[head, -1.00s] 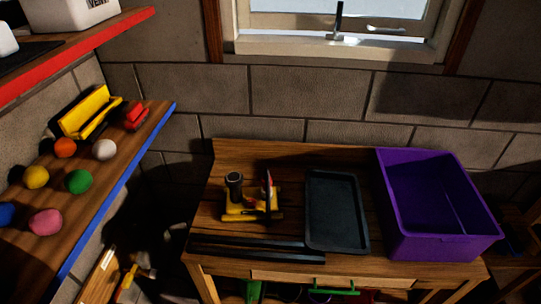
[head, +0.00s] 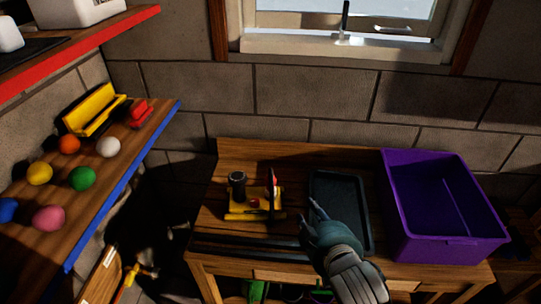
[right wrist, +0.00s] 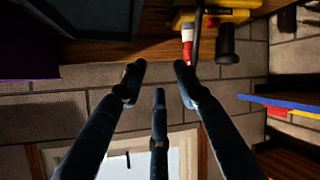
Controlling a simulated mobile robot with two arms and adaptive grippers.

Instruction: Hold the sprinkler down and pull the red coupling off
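The sprinkler (head: 238,211), with a yellow base and a dark upright cylinder, stands on the left part of the wooden bench; part of it shows upside down in the right wrist view (right wrist: 226,17). The red coupling (right wrist: 187,33), with a white band, is on the sprinkler beside a thin dark upright part; it is small and partly hidden in the head view. My right gripper (head: 312,212) is over the dark tray, right of the sprinkler and apart from it. Its fingers (right wrist: 158,80) are spread and empty. My left gripper is not in view.
The dark tray (head: 355,191) lies right of the sprinkler, and a purple bin (head: 402,242) stands at the bench's right end. Dark flat bars (head: 225,245) lie along the front left edge. A blue-edged shelf (head: 130,165) with several coloured balls is at left.

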